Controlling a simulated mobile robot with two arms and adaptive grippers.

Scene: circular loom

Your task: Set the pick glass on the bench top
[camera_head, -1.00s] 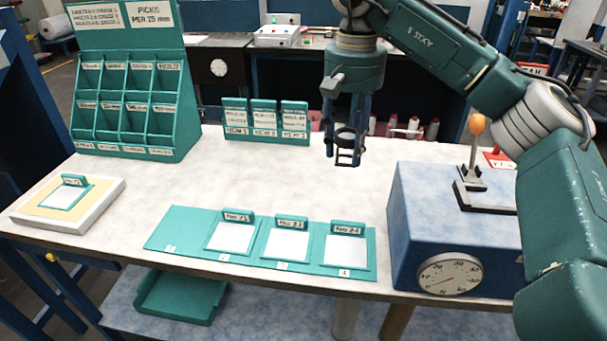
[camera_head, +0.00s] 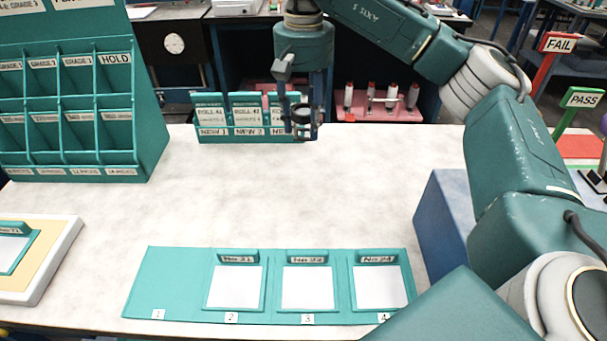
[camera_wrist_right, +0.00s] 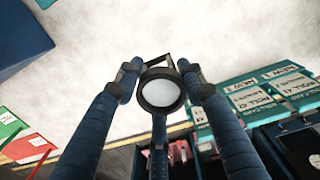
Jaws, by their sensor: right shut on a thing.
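The pick glass (camera_wrist_right: 161,92) is a small dark-framed magnifier with a round lens. In the wrist view it sits between the fingertips of my right gripper (camera_wrist_right: 158,76), which is shut on it. In the head view my right gripper (camera_head: 301,115) points down at the far side of the bench, in front of the teal card holders, with the pick glass (camera_head: 301,116) small and dark at its fingertips. The glass looks held above the bench top (camera_head: 330,190); its exact height is hard to tell. My left gripper is not in view.
Teal card holders (camera_head: 240,135) stand at the bench's back edge, by the gripper. A teal rack (camera_head: 85,135) stands at left. A teal board (camera_head: 170,285) with numbered cards lies in front. A blue box (camera_head: 440,220) is at right. The middle bench is clear.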

